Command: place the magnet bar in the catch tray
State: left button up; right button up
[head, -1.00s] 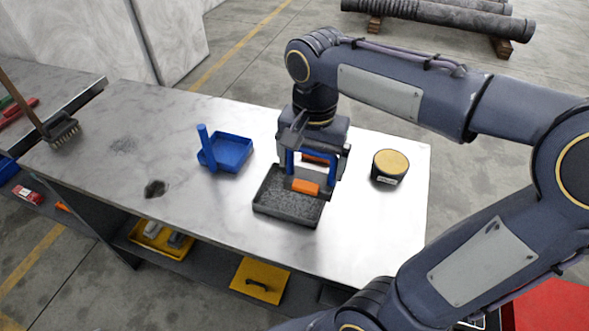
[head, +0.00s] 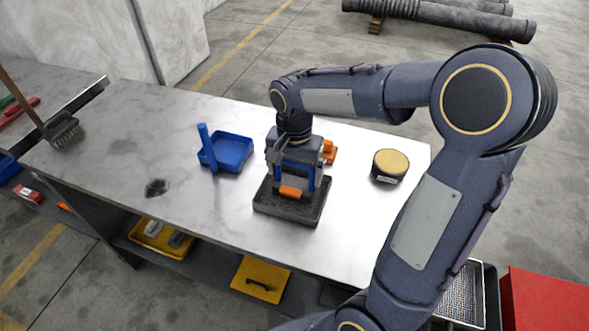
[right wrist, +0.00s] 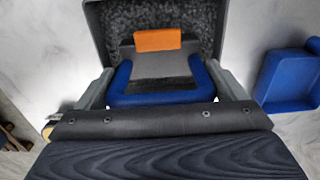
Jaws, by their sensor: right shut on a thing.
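My right gripper (head: 293,172) points down over the black tray (head: 314,212) and is shut on the magnet bar (head: 290,192). The bar shows a blue U-shaped handle, a grey body and an orange block. In the right wrist view the bar (right wrist: 165,66) sits between the fingers (right wrist: 160,90), over the black tray's grey grainy bed (right wrist: 112,32). I cannot tell whether the bar touches the bed. A shallow blue tray (head: 234,150) with a blue post at its left side stands to the left. I cannot tell which tray is the catch tray. My left gripper is out of view.
An orange item (head: 330,152) lies just behind my right gripper. A round black tub with a tan top (head: 390,165) stands to the right. A brush (head: 62,130) is at the far left. The left half of the metal bench (head: 120,165) is mostly clear.

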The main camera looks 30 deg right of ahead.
jog(key=o, duration=1)
jog(key=shift+f, duration=0.15)
jog(key=shift+r, duration=0.25)
notch_tip(320, 180, up, 6)
jog(key=shift+r, duration=0.1)
jog(key=shift+r+p, duration=0.3)
jog(key=shift+r, duration=0.05)
jog(key=shift+s+r, duration=0.15)
jog(key=shift+r, duration=0.1)
jog(key=s+a+f+n+t+y, duration=0.1)
jog(key=s+n, duration=0.3)
jog(key=s, duration=0.4)
jog(key=s+a+f+n+t+y, duration=0.2)
jog(key=s+a+n+t, duration=0.1)
jog(key=s, duration=0.6)
jog(key=shift+a+n+t+y, duration=0.4)
jog(key=shift+n+t, duration=0.3)
jog(key=shift+t, duration=0.1)
